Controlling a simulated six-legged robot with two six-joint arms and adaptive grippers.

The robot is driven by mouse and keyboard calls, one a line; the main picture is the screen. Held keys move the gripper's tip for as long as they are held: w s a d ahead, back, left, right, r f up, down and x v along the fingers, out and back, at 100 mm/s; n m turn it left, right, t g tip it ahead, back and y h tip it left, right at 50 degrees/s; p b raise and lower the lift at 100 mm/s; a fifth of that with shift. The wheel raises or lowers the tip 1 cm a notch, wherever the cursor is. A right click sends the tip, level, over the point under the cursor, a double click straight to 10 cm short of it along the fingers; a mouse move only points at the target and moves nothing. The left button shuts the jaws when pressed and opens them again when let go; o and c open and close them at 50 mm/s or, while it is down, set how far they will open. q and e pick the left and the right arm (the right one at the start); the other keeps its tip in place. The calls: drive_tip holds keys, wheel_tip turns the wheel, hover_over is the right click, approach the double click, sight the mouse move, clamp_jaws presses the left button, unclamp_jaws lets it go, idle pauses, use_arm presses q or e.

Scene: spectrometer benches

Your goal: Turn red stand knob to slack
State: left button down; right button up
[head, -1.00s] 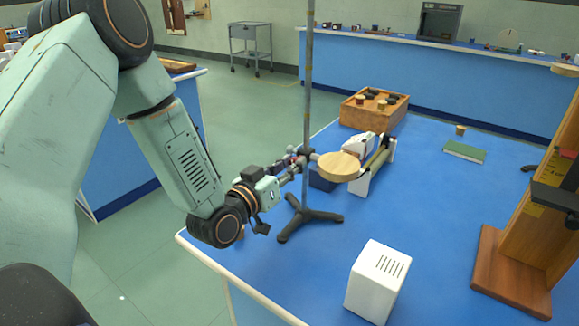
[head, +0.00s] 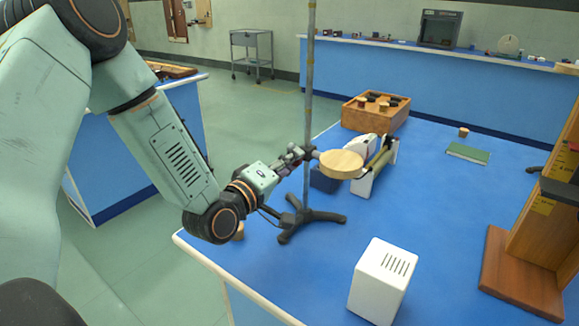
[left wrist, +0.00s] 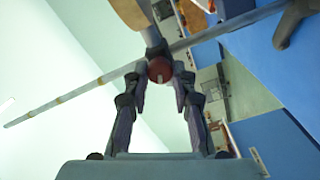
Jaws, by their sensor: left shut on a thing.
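The stand has a thin upright rod (head: 309,90) and a dark three-legged base (head: 306,217) on the blue bench. A clamp on the rod bears a round wooden disc (head: 342,164). In the left wrist view the red knob (left wrist: 160,69) sits between the fingertips of my left gripper (left wrist: 160,82), with a pale mark on its face. In the head view my left gripper (head: 296,156) reaches the clamp beside the rod and hides the knob. Its fingers are shut on the red knob. My right gripper is not in view.
A white vented box (head: 380,281) stands at the front of the bench. Behind the disc are a white device (head: 372,180) and a wooden box (head: 376,112) with knobs. A tall wooden apparatus (head: 530,250) stands at the right. The bench centre is clear.

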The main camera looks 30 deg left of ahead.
use_arm(q)
drive_tip(key=shift+n+b, duration=1.75)
drive_tip(key=shift+n, duration=2.75)
drive_tip(key=c, duration=1.6)
unclamp_jaws()
drive_tip(key=o, duration=0.5)
drive_tip(key=shift+w+d+f, duration=0.1)
drive_tip(key=shift+w+f, duration=0.05)
drive_tip(key=shift+s, duration=0.2)
